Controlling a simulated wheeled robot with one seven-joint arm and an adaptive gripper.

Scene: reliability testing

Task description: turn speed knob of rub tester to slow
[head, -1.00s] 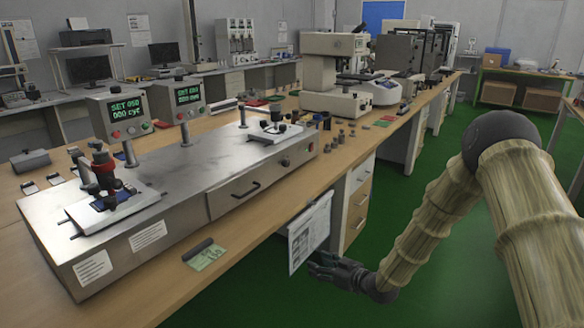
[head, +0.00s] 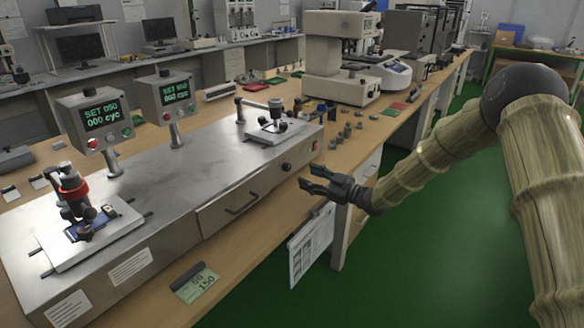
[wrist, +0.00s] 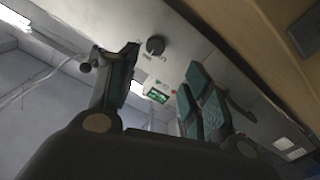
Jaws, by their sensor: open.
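The rub tester (head: 185,175) is a long grey metal machine on the wooden bench. The dark round speed knob (head: 286,166) is at the right end of its front face, right of the drawer handle. In the wrist view the knob (wrist: 155,46) shows as a black disc on the grey panel, beyond the fingertips. I cannot read its setting. My gripper (head: 304,177) is open and empty, in front of the knob and apart from it as far as I can tell. Its two fingers (wrist: 160,78) frame part of the machine in the wrist view.
The drawer handle (head: 242,204) sticks out of the tester's front. A dark bar and a green card (head: 197,283) lie at the bench's front edge. A paper sheet (head: 311,243) hangs below the edge. Small grey weights (head: 346,131) stand right of the tester. The green floor in front is clear.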

